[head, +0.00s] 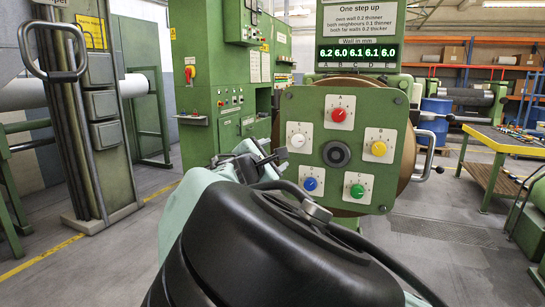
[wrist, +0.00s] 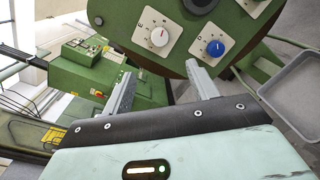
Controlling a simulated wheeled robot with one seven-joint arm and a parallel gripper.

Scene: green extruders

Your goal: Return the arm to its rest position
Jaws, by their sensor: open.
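My gripper (wrist: 160,95) is open in the wrist view, its two metal fingers apart with nothing between them. Beyond the fingers is the green knob panel (wrist: 165,22), with a white knob (wrist: 159,37) and a blue knob (wrist: 215,48) showing. The panel carries a red knob (head: 338,115), a yellow knob (head: 379,149), a green knob (head: 357,191), a blue knob (head: 310,184) and a white knob (head: 298,140). I cannot tell whether the fingers touch the panel.
A display (head: 357,53) above the panel reads 6.2 6.0 6.1 6.1 6.0. A green cabinet (head: 215,90) stands behind to the left, and a post with a handle (head: 100,120) is at far left. A yellow-edged table (head: 500,138) is at right. A grey tray (wrist: 295,95) shows in the wrist view.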

